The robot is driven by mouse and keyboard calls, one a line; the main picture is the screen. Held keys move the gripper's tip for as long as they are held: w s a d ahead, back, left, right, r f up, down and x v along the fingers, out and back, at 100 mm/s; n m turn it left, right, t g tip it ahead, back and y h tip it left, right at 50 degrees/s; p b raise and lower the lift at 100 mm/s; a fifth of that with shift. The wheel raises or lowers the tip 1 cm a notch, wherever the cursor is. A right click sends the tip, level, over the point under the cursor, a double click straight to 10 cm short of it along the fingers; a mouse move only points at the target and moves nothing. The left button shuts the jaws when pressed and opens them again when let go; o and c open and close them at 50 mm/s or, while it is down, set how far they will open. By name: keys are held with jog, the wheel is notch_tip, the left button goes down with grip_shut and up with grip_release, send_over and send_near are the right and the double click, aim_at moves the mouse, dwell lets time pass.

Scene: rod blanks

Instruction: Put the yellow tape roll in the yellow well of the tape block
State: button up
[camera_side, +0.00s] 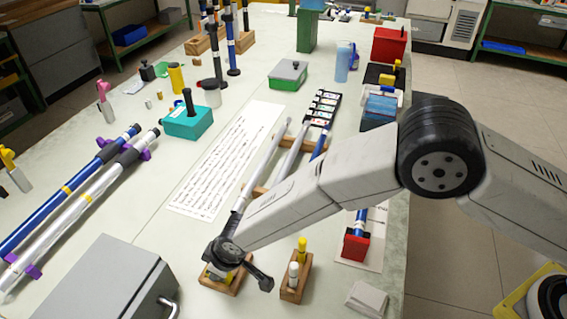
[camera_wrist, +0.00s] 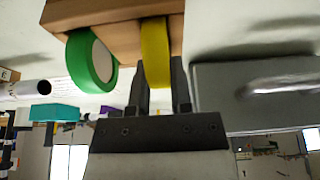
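The wooden tape block (camera_side: 231,290) stands on the bench at the near middle in the side view, partly under my gripper. In the wrist view the block (camera_wrist: 75,12) is at the top edge. The yellow tape roll (camera_wrist: 155,45) is at the block, with a finger against each side of it; it shows in the side view as a yellow patch (camera_side: 208,273). I cannot tell how deep it sits in a well. A green tape roll (camera_wrist: 92,62) is beside it. My gripper (camera_wrist: 161,80) is shut on the yellow roll. The wells are hidden.
A grey metal box (camera_side: 100,287) with a handle stands close left of the block, and it also shows in the wrist view (camera_wrist: 255,92). A wooden block with upright pieces (camera_side: 296,283) is close on the right. A printed white sheet (camera_side: 225,160) lies behind.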

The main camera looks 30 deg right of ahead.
jog(key=o, duration=0.4)
jog(key=shift+r, duration=0.2)
jog(key=shift+v, duration=5.95)
